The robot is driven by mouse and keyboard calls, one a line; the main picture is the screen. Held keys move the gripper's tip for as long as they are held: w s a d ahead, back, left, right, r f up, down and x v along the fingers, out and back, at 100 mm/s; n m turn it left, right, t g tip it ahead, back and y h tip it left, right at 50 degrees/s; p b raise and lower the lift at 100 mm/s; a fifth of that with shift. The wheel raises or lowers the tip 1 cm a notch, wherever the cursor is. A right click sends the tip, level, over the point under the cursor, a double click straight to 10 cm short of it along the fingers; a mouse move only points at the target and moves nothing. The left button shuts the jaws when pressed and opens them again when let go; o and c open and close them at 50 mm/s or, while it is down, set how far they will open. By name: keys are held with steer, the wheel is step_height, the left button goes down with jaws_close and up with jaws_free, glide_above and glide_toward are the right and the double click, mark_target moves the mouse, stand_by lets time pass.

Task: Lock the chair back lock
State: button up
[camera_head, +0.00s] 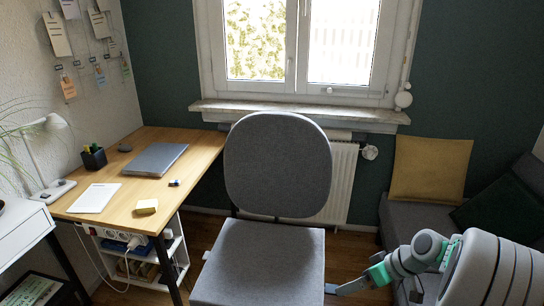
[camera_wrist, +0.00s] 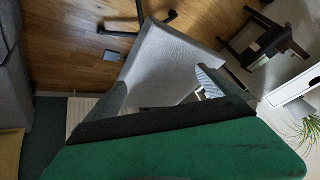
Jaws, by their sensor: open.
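The grey office chair (camera_head: 268,255) stands in the middle of the head view, its seat facing me and its rounded backrest (camera_head: 278,165) upright. A small blue-grey paddle (camera_head: 330,289) shows at the right edge of the seat, and a similar one (camera_head: 207,255) at the left edge. In the wrist view a paddle (camera_wrist: 112,55) juts out beside the seat (camera_wrist: 165,65). I cannot tell which paddle is the back lock. My gripper (camera_head: 352,286) is open and empty, close to the right paddle; contact cannot be told. The green gripper body hides the lower wrist view.
A wooden desk (camera_head: 140,160) with a laptop stands to the left, with a white shelf (camera_head: 145,265) below it. A grey sofa (camera_head: 420,215) with cushions is at the right. A radiator (camera_head: 342,185) is behind the chair. Some wooden floor (camera_wrist: 70,50) is bare.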

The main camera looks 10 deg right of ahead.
steer(key=s+a+r+m+h+p, duration=0.2)
steer(key=s+a+r, duration=0.4)
steer(key=r, duration=0.3)
steer(key=s+a+r+m+g+h+p, duration=0.1)
steer(key=s+a+r+m+h+p, duration=0.2)
steer(key=s+a+r+p, duration=0.2)
steer(key=s+a+r, duration=0.1)
steer(key=a+r, duration=0.2)
steer(key=r, duration=0.1)
steer(key=shift+s+a+p, duration=0.2)
steer(key=shift+a+p, duration=0.05)
steer(key=shift+p, duration=0.05)
